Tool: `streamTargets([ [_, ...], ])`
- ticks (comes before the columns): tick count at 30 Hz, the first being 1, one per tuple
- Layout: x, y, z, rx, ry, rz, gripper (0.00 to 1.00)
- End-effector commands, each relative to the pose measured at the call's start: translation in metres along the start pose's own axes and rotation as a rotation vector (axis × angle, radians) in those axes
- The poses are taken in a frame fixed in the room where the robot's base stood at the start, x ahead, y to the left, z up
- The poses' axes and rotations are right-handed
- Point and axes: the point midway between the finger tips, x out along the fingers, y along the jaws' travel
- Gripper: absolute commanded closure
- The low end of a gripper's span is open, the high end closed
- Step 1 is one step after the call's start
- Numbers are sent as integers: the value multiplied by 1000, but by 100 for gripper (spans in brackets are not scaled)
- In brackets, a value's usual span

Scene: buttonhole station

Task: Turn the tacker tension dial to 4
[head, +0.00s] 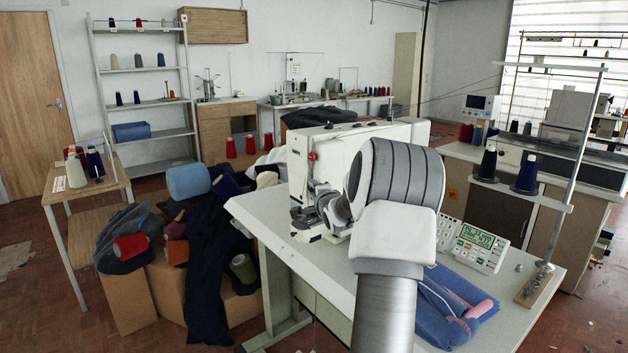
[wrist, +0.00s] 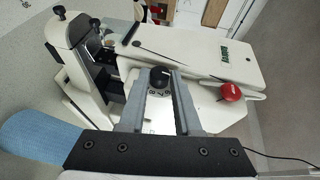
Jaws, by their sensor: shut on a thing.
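The tacker is a white sewing machine (head: 330,142) on a light table, and its casing also shows in the wrist view (wrist: 195,48). Its tension dial is a small black round knob (wrist: 161,76) above a pale plate with small markings. The dial has a light mark near its upper right, but I cannot read which number it points to. My gripper (wrist: 160,84) is shut on the dial, with one grey finger on each side of it. In the head view my arm covers the dial.
A red knob (wrist: 231,91) sits right of the dial on the casing. A control panel with a screen (head: 472,246) and folded blue cloth (head: 440,306) lie on the table's right part. A thread stand with dark cones (head: 525,175) rises at the right. Dark garments (head: 205,255) lie at the left.

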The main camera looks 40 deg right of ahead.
Motion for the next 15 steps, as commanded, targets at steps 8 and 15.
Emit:
streamTargets([
  [8, 0, -8, -1, -40, -1, 93, 100],
  [15, 0, -5, -1, -54, -1, 124, 100],
])
